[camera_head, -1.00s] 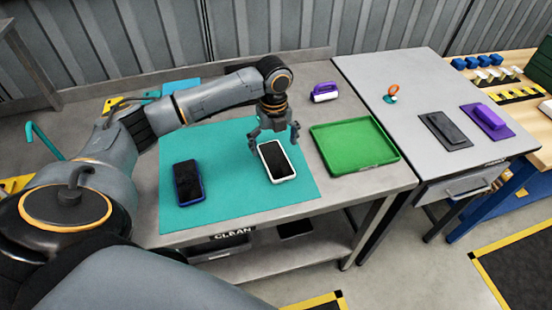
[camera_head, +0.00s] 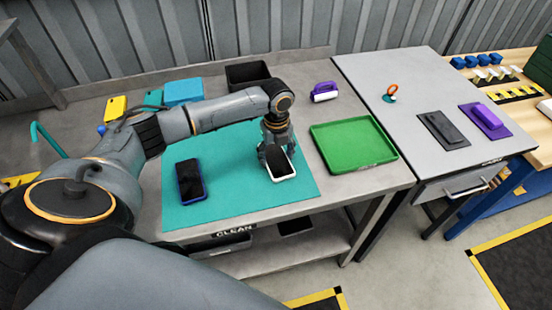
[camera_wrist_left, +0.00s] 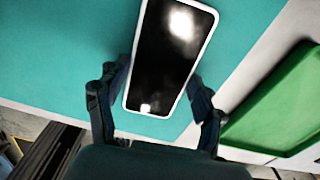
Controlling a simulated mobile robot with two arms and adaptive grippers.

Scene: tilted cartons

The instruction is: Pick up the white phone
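The white phone (camera_head: 283,172) lies on the teal mat (camera_head: 235,205), near the mat's right side. It has a white frame and a dark screen, and its far part is hidden by my gripper in the head view. My left gripper (camera_head: 278,165) is low over the phone's far part. In the left wrist view the phone (camera_wrist_left: 168,62) lies between the fingers of my left gripper (camera_wrist_left: 152,100). They are spread on either side of its near end, with a gap visible at least on the right. My right gripper does not show.
A blue-edged phone (camera_head: 190,181) lies on the mat to the left. A green tray (camera_head: 352,145) sits right of the mat. A purple-and-white item (camera_head: 325,92) and a dark bin (camera_head: 248,74) stand behind. A grey table (camera_head: 400,75) adjoins at right.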

